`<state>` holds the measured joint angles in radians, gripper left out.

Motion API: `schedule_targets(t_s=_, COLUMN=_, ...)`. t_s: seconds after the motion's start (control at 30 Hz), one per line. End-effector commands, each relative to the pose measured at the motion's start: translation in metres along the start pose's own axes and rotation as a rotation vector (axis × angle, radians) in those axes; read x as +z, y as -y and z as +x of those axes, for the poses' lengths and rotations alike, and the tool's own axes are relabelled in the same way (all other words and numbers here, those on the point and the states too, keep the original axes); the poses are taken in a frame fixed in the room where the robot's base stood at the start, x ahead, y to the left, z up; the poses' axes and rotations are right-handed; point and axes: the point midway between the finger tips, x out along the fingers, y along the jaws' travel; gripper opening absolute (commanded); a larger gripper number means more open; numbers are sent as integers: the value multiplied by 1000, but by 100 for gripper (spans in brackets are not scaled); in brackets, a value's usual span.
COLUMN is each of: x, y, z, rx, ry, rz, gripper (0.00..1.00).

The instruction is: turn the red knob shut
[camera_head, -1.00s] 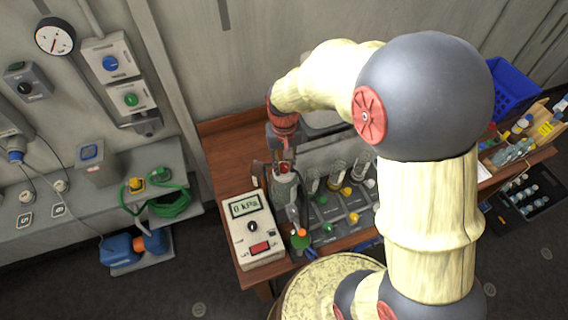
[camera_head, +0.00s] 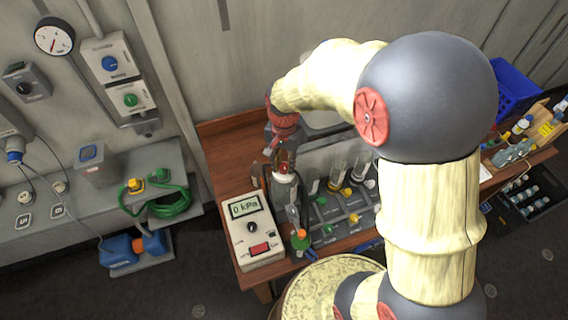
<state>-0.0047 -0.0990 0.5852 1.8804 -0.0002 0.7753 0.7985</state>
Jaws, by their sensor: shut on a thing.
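My gripper (camera_head: 283,160) points down over the left end of the bench rig (camera_head: 335,216). It is shut on the red knob (camera_head: 285,168), which sits at the top of the leftmost clear vessel. The fingers hide most of the knob, so I cannot tell its angle. A small patch of red shows between the fingers.
A white meter box (camera_head: 257,236) reading 0 kPa stands left of the rig. Yellow (camera_head: 346,191) and green (camera_head: 320,200) knobs are close on the right. An orange-topped green part (camera_head: 301,235) is in front. The wall rises behind the wooden table (camera_head: 223,150).

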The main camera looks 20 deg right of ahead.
Motion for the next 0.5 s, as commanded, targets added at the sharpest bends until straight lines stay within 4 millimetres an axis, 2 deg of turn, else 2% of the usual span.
schedule_targets(t_s=0.4, x=0, y=1, z=0, rx=-2, ry=-1, rz=8, gripper=0)
schedule_targets(t_s=0.43, x=0, y=1, z=0, rx=-2, ry=-1, rz=8, gripper=24)
schedule_targets(t_s=0.5, x=0, y=1, z=0, rx=-1, ry=-1, rz=8, gripper=28)
